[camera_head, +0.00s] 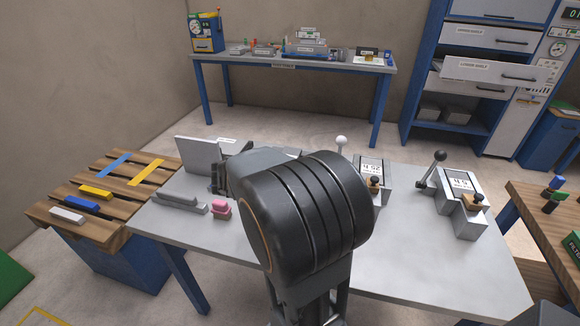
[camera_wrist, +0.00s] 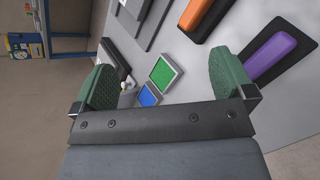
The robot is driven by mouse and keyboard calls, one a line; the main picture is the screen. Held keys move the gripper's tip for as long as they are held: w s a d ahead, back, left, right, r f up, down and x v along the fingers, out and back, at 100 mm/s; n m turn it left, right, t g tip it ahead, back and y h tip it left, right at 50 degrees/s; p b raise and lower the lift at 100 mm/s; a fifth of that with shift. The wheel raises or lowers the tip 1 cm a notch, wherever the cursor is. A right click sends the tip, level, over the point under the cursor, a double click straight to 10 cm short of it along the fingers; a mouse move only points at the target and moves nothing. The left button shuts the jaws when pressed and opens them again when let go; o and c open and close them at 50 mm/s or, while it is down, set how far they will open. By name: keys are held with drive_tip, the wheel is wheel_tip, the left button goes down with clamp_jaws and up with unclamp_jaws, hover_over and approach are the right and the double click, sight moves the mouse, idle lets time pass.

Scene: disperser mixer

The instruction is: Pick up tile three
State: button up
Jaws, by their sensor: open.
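I cannot tell which piece is tile three; no number is legible on any tile. In the wrist view, a green square tile (camera_wrist: 163,73) and a blue square tile (camera_wrist: 147,96) in pale frames lie side by side on the grey table. My gripper (camera_wrist: 164,82) has its two green-padded fingers wide apart, with nothing held. The two tiles show between the fingers, beyond them. In the head view, my dark wrist hides the middle of the grey table (camera_head: 420,265), and I cannot make out the tiles there.
In the wrist view, an orange bar (camera_wrist: 200,15) and a purple bar (camera_wrist: 272,56) lie nearby. In the head view, a pink-topped block (camera_head: 220,206) stands left of my wrist. Lever devices (camera_head: 460,190) stand on the right. A slatted wooden rack (camera_head: 125,178) with coloured bars adjoins on the left.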

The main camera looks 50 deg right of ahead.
drive_tip(key=w+d+f+n+t+b, duration=0.1)
drive_tip(key=w+d+f+n, duration=0.1)
drive_tip(key=d+n, duration=0.1)
drive_tip(key=w+d+f+n+h, duration=0.1)
drive_tip(key=w+d+f+n, duration=0.1)
drive_tip(key=d+f+n, duration=0.1)
drive_tip(key=w+d+f+n+t+h+b, duration=0.1)
drive_tip(key=w+d+f+n, duration=0.1)
drive_tip(key=d+n, duration=0.2)
drive_tip(key=shift+w+d+f+n+t+b, duration=0.15)
drive_tip(key=shift+f+n+t+b, duration=0.05)
drive_tip(key=shift+n+t+b, duration=0.1)
drive_tip(key=x, duration=0.7)
drive_tip(key=shift+w+d, duration=0.2)
drive_tip(key=shift+d, duration=0.1)
drive_tip(key=shift+p+x, duration=0.35)
drive_tip(key=shift+x, duration=2.6)
drive_tip(key=c, duration=1.1)
